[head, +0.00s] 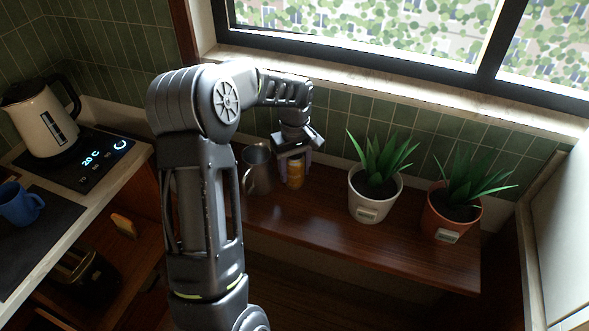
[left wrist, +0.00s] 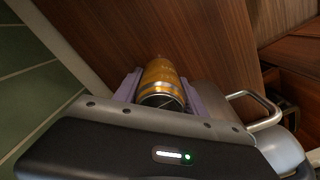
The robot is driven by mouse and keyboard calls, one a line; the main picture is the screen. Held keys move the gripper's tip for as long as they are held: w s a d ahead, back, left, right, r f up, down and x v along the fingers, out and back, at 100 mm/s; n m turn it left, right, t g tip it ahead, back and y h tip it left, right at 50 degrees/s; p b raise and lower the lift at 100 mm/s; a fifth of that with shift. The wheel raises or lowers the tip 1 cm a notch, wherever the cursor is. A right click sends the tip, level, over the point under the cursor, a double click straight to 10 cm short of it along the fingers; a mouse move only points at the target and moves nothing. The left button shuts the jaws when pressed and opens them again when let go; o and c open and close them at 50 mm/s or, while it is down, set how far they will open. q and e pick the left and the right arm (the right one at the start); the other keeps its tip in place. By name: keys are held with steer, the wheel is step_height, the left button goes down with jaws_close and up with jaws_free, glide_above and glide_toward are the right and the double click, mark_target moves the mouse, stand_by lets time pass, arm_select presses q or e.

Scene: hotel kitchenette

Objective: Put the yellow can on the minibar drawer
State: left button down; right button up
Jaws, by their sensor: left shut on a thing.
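The yellow can (head: 296,174) stands upright at the wooden shelf under the window, between a metal jug and a potted plant. My left gripper (head: 294,168) reaches down from above and is shut on the can. In the left wrist view the can (left wrist: 160,82) sits between the two pale purple fingers (left wrist: 160,90). I cannot tell whether the can's base touches the wood. The minibar drawer cannot be made out for certain; an open wooden compartment (head: 98,262) shows below the counter at left. My right gripper is not in view.
The metal jug (head: 258,168) stands close left of the can. A white-potted plant (head: 372,205) and a terracotta-potted plant (head: 450,216) stand to the right. A kettle (head: 42,118) and a blue mug (head: 18,206) are on the left counter. The shelf's front is clear.

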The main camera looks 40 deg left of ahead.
arm_select(q)
steer(key=shift+r, duration=0.1)
steer(key=shift+r, duration=0.55)
step_height(320, 180, up, 9)
steer(key=shift+f+b, duration=0.1)
steer(key=shift+b, duration=0.8)
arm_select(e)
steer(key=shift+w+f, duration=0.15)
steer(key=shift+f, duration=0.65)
